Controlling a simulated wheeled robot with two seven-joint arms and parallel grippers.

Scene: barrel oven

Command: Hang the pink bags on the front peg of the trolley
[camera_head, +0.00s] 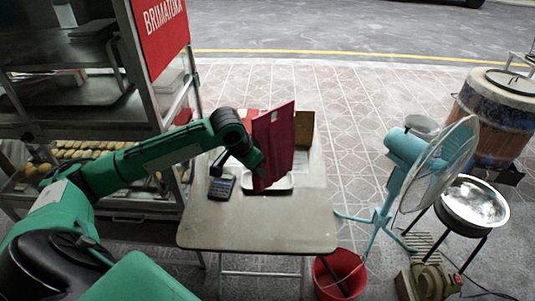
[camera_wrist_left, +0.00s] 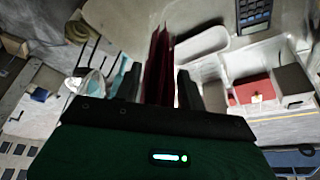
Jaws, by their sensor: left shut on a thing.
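My left gripper (camera_head: 257,163) is shut on the pink bags (camera_head: 273,145), a flat, dark pink stack held upright above the folding table. In the left wrist view the bags (camera_wrist_left: 158,62) show edge-on between the two fingers. I cannot tell how many bags there are. The trolley (camera_head: 150,95), a metal frame with shelves, a glass case and a red sign, stands at the left, to the left of the bags. I cannot make out its front peg. My right gripper is not in view.
The folding table (camera_head: 250,228) holds a calculator (camera_head: 221,187), a white tray (camera_head: 282,183) and a brown box (camera_head: 304,128). A teal fan (camera_head: 405,165), a red bucket (camera_head: 341,275) and a barrel oven (camera_head: 497,105) stand to the right. Paving behind the table is clear.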

